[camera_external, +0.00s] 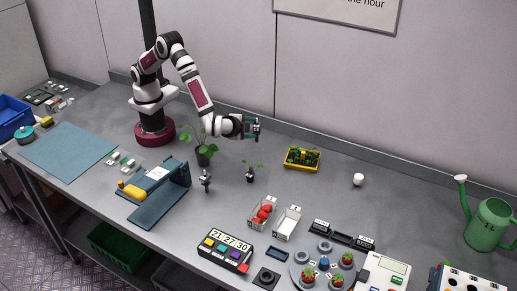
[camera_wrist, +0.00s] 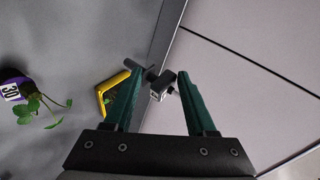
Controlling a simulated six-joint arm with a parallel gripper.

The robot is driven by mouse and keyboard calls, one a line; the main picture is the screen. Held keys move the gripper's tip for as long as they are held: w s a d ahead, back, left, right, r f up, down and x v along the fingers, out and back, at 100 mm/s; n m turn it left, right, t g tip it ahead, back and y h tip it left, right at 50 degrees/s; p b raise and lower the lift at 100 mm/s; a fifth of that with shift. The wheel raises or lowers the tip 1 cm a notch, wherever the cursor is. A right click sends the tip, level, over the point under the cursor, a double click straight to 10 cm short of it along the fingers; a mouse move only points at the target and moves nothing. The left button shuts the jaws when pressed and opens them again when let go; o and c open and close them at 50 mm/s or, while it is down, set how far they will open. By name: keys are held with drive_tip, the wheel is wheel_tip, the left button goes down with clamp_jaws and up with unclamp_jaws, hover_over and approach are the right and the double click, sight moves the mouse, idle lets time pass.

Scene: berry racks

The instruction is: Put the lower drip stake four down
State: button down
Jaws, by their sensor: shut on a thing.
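My gripper (camera_external: 252,127) is raised above the bench, to the right of my arm's base. In the wrist view its green fingers (camera_wrist: 160,80) are shut on a small dark grey piece (camera_wrist: 158,84) with a crossbar and a pale label too small to read. It looks like a drip stake, but I cannot read a number on it. The held piece is clear of the bench.
A purple pot with a seedling (camera_external: 250,176), marked 30 in the wrist view (camera_wrist: 12,90), stands below my gripper. A leafy plant (camera_external: 204,155) is to its left. A yellow tray (camera_external: 302,167) and a white ball (camera_external: 358,180) are to the right. The wall is close behind.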

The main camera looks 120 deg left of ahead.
drive_tip(key=shift+w+a+f, duration=0.35)
drive_tip(key=shift+a+f, duration=0.8)
drive_tip(key=shift+f, duration=0.25)
drive_tip(key=shift+w+a+f, duration=0.3)
drive_tip(key=shift+a+f, duration=0.8)
drive_tip(key=shift+f, duration=0.25)
drive_tip(key=shift+w+a+f, duration=0.35)
drive_tip(key=shift+a+f, duration=0.8)
drive_tip(key=shift+f, duration=0.25)
drive_tip(key=shift+c, duration=1)
unclamp_jaws()
drive_tip(key=shift+f, duration=0.1)
